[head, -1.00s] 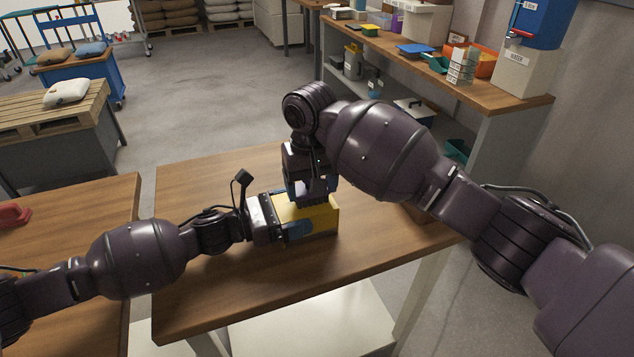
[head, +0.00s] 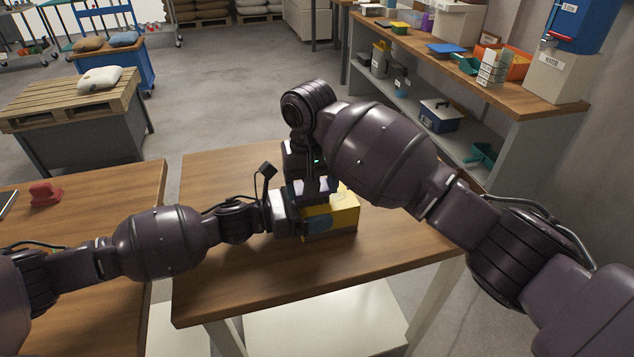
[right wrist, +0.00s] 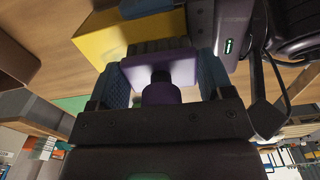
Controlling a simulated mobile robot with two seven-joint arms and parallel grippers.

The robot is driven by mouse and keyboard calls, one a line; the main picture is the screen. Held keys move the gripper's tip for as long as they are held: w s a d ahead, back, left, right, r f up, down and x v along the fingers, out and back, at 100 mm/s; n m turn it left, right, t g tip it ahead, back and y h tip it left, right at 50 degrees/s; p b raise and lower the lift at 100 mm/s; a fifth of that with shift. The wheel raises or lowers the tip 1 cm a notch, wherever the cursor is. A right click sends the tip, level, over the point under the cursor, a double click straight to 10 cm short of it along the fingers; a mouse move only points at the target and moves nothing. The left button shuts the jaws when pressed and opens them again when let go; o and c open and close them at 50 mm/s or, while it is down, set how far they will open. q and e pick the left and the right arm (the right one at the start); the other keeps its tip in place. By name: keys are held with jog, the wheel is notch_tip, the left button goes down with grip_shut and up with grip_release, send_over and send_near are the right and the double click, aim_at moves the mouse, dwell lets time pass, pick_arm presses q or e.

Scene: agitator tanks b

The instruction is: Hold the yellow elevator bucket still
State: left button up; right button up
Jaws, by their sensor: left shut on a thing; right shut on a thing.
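The yellow elevator bucket (head: 345,220) stands on the wooden table in the head view. My left gripper (head: 317,224) reaches it from the left and is shut on its near left side, a blue finger pad against the yellow wall. My right gripper (head: 317,190) comes from above at the bucket's back left. In the right wrist view, my right gripper (right wrist: 162,72) is shut on a purple tool (right wrist: 160,95) between its blue pads. Dark ridges next to the tool may be bristles. The bucket (right wrist: 105,38) lies beside it. The bucket's inside is mostly hidden.
The wooden table (head: 225,290) is clear around the bucket. Another table on the left holds a red object (head: 45,194). A workbench (head: 545,98) at the right back carries bins and boxes. A pallet (head: 75,105) with a white sack stands back left.

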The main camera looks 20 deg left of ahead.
jog(key=shift+s+a, duration=0.7)
jog(key=shift+a, duration=0.1)
jog(key=shift+w+d, duration=1.05)
jog(key=shift+d, duration=0.35)
jog(key=shift+w+d, duration=0.9)
jog(key=shift+d, duration=0.45)
jog(key=shift+w+d, duration=0.95)
jog(key=shift+d, duration=0.35)
jog(key=shift+r, duration=0.2)
notch_tip(320, 180, up, 7)
jog(key=shift+f, duration=0.1)
